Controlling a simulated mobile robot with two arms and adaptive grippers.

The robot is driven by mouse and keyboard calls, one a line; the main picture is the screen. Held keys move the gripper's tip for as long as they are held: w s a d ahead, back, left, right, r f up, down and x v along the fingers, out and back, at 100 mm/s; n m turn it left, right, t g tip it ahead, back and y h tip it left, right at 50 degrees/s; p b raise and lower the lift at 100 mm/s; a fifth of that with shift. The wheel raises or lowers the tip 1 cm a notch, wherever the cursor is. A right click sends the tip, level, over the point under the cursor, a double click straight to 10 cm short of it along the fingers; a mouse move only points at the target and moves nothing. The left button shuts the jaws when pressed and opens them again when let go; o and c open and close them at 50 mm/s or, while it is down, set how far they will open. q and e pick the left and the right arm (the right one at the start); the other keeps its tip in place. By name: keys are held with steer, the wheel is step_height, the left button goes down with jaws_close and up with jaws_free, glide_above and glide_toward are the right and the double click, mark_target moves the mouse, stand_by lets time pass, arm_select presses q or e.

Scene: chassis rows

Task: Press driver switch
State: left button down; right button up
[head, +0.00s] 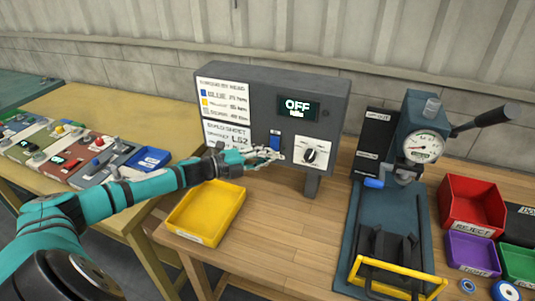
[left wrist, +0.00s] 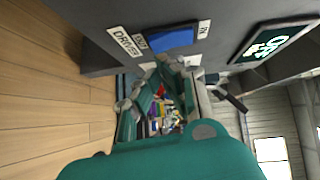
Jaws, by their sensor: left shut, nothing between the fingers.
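The driver switch is a blue rocker (head: 275,140) on the front of a dark grey control box (head: 232,82). In the left wrist view the blue switch (left wrist: 170,39) sits beside a white DRIVER label (left wrist: 125,42). The box's display (head: 298,108) reads OFF. My left gripper (head: 280,156) is shut and empty, with its fingertips just below and close to the switch. The fingertips (left wrist: 168,68) also show near the switch in the left wrist view; I cannot tell whether they touch it. My right gripper is not in view.
A dial knob (head: 312,153) is right of the switch, close to my fingertips. A yellow tray (head: 206,212) lies below my left arm. A press with a gauge (head: 421,147) and a red bin (head: 471,200) stand right. Bare wood (head: 290,235) lies in front of the box.

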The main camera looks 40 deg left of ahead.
arm_select(q)
steer(key=shift+w, duration=0.35)
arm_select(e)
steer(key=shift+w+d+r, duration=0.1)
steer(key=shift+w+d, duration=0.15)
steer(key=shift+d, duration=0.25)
